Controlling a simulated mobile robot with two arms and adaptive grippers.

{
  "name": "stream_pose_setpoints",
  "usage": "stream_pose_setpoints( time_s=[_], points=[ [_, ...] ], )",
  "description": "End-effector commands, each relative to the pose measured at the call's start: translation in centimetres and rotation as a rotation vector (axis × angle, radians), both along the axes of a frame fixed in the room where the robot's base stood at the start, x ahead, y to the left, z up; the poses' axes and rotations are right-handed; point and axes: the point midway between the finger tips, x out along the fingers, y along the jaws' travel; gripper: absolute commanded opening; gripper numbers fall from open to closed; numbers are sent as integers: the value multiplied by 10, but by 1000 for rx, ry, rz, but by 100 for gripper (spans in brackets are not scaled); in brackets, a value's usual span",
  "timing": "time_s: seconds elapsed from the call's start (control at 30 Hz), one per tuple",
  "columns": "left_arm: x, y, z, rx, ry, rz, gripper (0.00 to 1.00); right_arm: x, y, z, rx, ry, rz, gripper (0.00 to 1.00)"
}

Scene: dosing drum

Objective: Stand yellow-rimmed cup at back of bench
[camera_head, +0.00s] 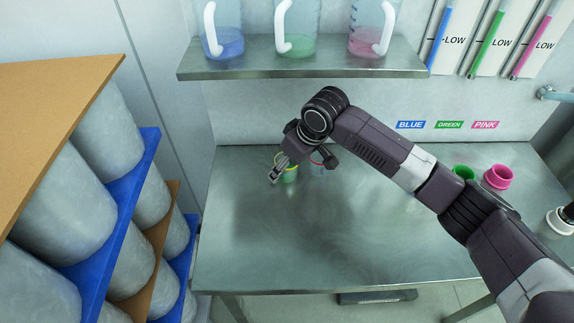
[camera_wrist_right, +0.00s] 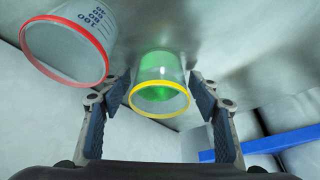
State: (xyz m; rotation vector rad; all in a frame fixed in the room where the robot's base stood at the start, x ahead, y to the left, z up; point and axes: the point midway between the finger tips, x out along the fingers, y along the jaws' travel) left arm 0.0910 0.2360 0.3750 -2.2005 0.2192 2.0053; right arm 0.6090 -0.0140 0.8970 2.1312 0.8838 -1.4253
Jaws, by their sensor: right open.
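The yellow-rimmed cup (camera_head: 290,173) is clear with green at its bottom and stands upright on the metal bench (camera_head: 330,240), towards the back. In the right wrist view the yellow-rimmed cup (camera_wrist_right: 160,90) is between the two fingers. My right gripper (camera_head: 276,172) is at this cup, and it also shows in the right wrist view (camera_wrist_right: 160,115) with its fingers apart on either side. A red-rimmed clear cup (camera_wrist_right: 65,45) stands close beside it; in the head view the red-rimmed cup (camera_head: 317,164) is partly hidden by my arm. My left gripper is out of view.
A metal shelf (camera_head: 300,68) above the bench holds jugs of blue, green and pink liquid. A rack of drums (camera_head: 60,185) stands left. The bench's front is clear.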

Motion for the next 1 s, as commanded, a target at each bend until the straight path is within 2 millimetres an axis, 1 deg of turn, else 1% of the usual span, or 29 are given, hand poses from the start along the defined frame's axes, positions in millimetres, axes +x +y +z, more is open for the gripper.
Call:
stream_pose_setpoints(
  time_s=[0.13,0.23,0.5,0.63,0.77,1.0],
  points=[
    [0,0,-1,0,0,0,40,0,0,2,0,-2,1,57],
    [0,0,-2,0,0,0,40,-1,-1,10,2,-4,1,57],
    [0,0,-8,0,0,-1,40,-13,-14,51,2,-4,1,57],
    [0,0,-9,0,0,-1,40,-17,-18,65,1,-3,0,57],
    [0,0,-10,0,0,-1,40,-20,-20,72,1,-1,0,57],
    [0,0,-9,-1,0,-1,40,-20,-20,72,1,-1,0,57]
  ],
)
